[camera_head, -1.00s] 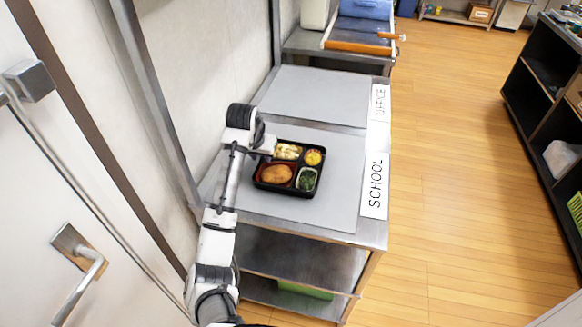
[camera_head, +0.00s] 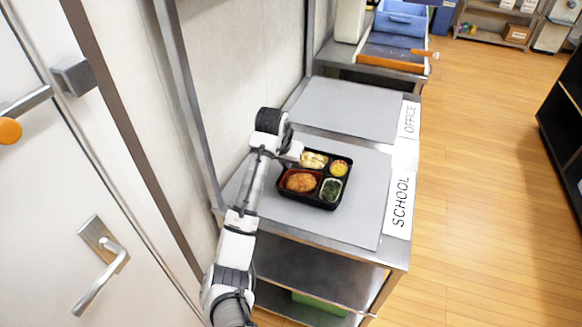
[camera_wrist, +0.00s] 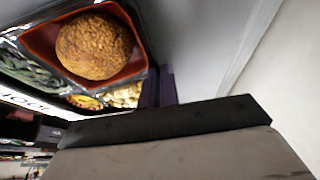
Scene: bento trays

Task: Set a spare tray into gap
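A black bento tray (camera_head: 310,203) with a fried cutlet, greens, a yellow item and pale food is over the grey mat beside the SCHOOL label (camera_head: 401,202). I cannot tell whether its underside touches the mat. My gripper (camera_head: 297,153) is at the tray's left rim. In the wrist view, the dark fingers (camera_wrist: 160,87) sit close together at the tray's edge and appear shut on it. The cutlet's red compartment (camera_wrist: 133,62) is close to the camera there. The fingertips are partly hidden. No gap or second tray can be made out.
The metal cart's grey OFFICE mat (camera_head: 350,108) is bare, beside its label (camera_head: 409,120). A blue crate (camera_head: 402,20) stands on the unit behind. A green bin (camera_head: 320,308) is on a lower shelf. The wall and door (camera_head: 60,180) are close on the left.

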